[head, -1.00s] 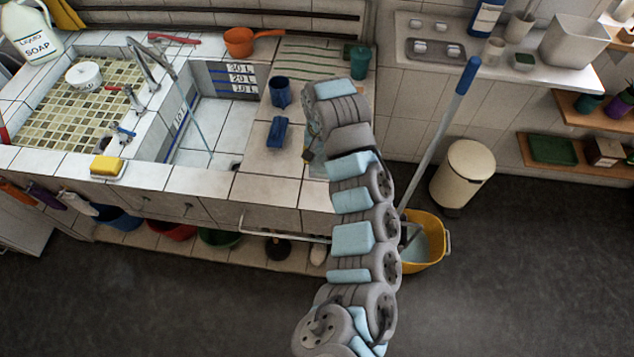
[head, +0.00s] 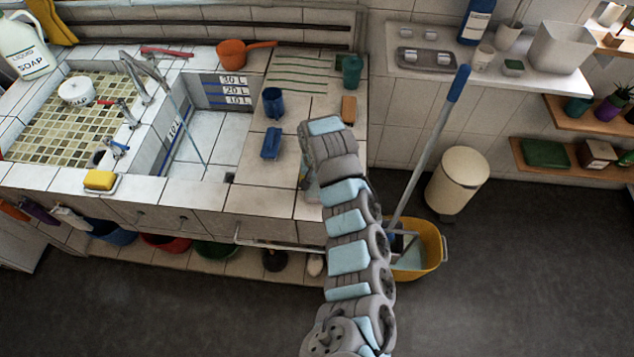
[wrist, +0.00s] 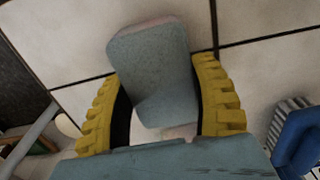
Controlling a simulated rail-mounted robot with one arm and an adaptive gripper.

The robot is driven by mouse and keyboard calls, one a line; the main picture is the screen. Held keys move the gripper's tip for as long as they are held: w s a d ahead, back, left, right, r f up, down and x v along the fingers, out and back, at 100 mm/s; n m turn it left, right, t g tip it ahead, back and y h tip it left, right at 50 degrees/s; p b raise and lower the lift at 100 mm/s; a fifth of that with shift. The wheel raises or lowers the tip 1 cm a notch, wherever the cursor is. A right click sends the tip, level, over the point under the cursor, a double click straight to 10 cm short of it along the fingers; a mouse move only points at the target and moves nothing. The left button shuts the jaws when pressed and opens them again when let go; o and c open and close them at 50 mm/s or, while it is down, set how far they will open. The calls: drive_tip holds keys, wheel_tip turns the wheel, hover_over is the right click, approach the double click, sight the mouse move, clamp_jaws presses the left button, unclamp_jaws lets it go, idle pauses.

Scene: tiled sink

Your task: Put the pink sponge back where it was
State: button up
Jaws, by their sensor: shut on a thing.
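My gripper (wrist: 160,72) has yellow ribbed fingers and is shut on a block with a grey-green broad face and pinkish edges, which I take to be the pink sponge (wrist: 150,58). The sponge sticks out beyond the fingertips, over pale tiles with dark joints. I cannot tell whether it touches them. In the head view my arm hides most of the gripper and the sponge, at the front right part of the tiled counter (head: 262,188).
A blue brush-like block (head: 271,143), a blue cup (head: 273,101), a green cup (head: 352,71) and an orange-brown block (head: 348,109) stand on the counter. A yellow sponge (head: 100,180) lies at the front left edge. A mop stands in a yellow bucket (head: 432,250).

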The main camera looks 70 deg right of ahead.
drive_tip(key=shift+f, duration=0.1)
drive_tip(key=o, duration=1)
wheel_tip(320, 180, up, 7)
drive_tip(key=shift+f, duration=0.1)
wheel_tip(320, 180, up, 6)
drive_tip(key=shift+f+p, duration=0.2)
drive_tip(key=shift+p, duration=0.75)
